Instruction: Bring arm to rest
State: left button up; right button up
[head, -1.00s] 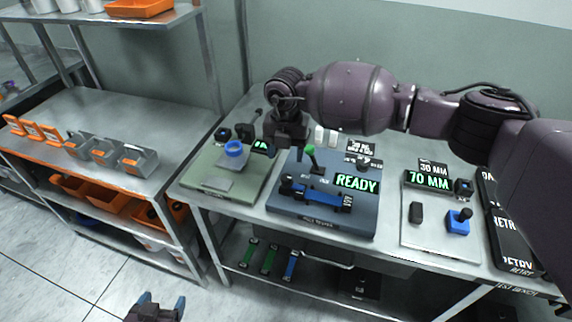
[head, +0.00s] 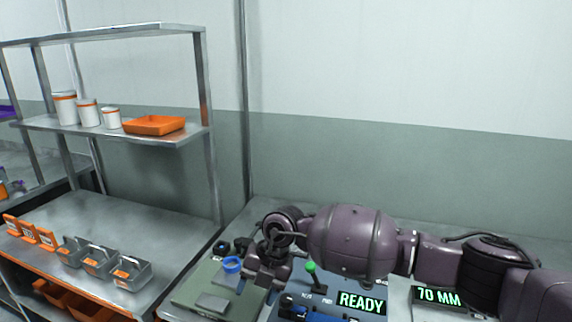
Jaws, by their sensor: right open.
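My right arm (head: 350,241) reaches in from the right, low in the head view, across the bench with the test devices. My right gripper (head: 260,293) is at its end, open with nothing seen between the fingers, and points down. It shows between a green device (head: 190,285) with a blue ring-shaped part (head: 232,264) and a dark blue device with a green-topped lever (head: 312,270). I cannot tell whether it touches either. My left gripper is out of view.
The dark blue device's display (head: 362,302) reads READY; another display (head: 438,296) reads 70 MM. At left, a metal table (head: 130,225) holds several grey bins (head: 100,263) and orange stands. A shelf (head: 185,139) above carries white canisters and an orange tray (head: 153,125).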

jog(key=s+a+r+m+y, duration=0.3)
jog(key=s+a+r+y, duration=0.5)
jog(key=y, duration=0.5)
jog(key=w+d+r+m+t+h, duration=0.1)
jog(key=w+d+r+m+t, duration=0.1)
jog(key=d+m+t, duration=0.55)
jog(key=w+d+r+m+t+h, duration=0.15)
jog(key=d+m+t, duration=0.25)
jog(key=m+t, duration=0.6)
jog(key=d+f+m+t+h, duration=0.1)
jog(key=d+f+m+h, duration=0.25)
jog(key=d+h, duration=0.2)
jog(key=d+f+m+t+h, duration=0.1)
jog(key=d+f+m+h, duration=0.2)
jog(key=d+m+h, duration=0.3)
jog(key=s+d+f+m+g+h, duration=0.45)
jog(key=s+d+f+g, duration=0.45)
jog(key=s+d+f, duration=0.5)
jog(key=s+d+f+g, duration=0.1)
jog(key=s+d+g, duration=0.15)
jog(key=s, duration=0.35)
jog(key=s+d+g, duration=0.2)
jog(key=s+g, duration=0.1)
jog(key=s, duration=0.4)
jog(key=w+f+t+y, duration=0.1)
jog(key=w+f+t, duration=0.7)
jog(key=f, duration=0.2)
